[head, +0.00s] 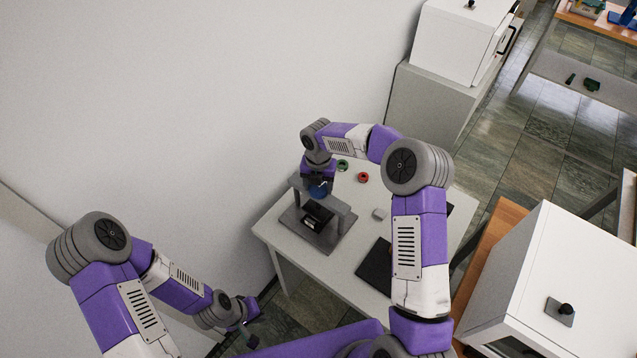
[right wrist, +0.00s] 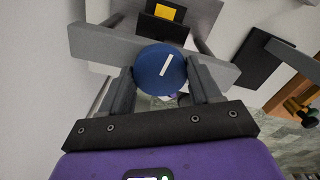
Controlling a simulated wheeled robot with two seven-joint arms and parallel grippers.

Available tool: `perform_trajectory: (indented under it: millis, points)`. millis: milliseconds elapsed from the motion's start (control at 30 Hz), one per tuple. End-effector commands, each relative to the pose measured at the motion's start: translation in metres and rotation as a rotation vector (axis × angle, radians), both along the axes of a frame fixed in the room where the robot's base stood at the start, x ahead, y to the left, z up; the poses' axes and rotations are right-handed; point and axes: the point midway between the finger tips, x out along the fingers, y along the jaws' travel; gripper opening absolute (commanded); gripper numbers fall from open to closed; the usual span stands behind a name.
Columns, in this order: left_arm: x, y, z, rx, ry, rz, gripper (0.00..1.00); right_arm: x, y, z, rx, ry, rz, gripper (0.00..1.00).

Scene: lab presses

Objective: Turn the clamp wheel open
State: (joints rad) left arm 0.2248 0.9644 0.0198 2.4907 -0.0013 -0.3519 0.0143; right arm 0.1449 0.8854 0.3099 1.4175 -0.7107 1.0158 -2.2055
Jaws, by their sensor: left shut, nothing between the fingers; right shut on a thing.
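The clamp wheel (right wrist: 160,70) is a blue disc with a white line on its face, on top of a grey press frame (head: 341,205). In the right wrist view it sits between the two fingers of my right gripper (right wrist: 165,88), which is shut on it. The white line is tilted a little from upright. In the head view my right gripper (head: 319,186) is over the press and hides part of the wheel. A black block (head: 317,215) lies under the frame. My left gripper (head: 244,332) is low at the lower left, shut and empty, away from the table.
The press stands on a white table (head: 285,251). A green ring (head: 342,165), a red ring (head: 362,177), a small grey block (head: 380,214) and a black plate (head: 374,268) lie on it. White cabinets stand at the back (head: 455,42) and right (head: 560,270).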

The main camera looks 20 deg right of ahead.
Motion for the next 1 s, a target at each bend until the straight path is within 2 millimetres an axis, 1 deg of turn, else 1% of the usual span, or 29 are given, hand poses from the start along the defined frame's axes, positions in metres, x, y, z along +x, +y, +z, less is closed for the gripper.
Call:
perform_trajectory:
  millis: [33, 333, 833, 867, 1000]
  points:
    - [0.0000, 0.0000, 0.0016, 0.000, 0.000, 0.000, 0.00, 0.0025, 0.0008, 0.0042, 0.002, -0.010, 0.025, 0.32]
    - [0.0000, 0.0000, 0.0038, 0.000, 0.000, 0.000, 0.00, 0.0023, 0.0002, 0.0036, 0.001, -0.009, 0.125, 0.32]
    - [0.0000, 0.0000, 0.0040, 0.000, 0.000, 0.000, 0.00, 0.0020, 0.0004, 0.0030, 0.001, -0.008, 0.146, 0.32]
    - [0.0000, 0.0000, 0.0040, 0.000, 0.000, 0.000, 0.00, 0.0020, 0.0004, 0.0030, 0.000, -0.008, 0.146, 0.64]
    - [0.0000, 0.0000, 0.0040, 0.000, 0.000, 0.000, 0.00, 0.0013, 0.0004, 0.0021, 0.000, -0.005, 0.145, 0.86]
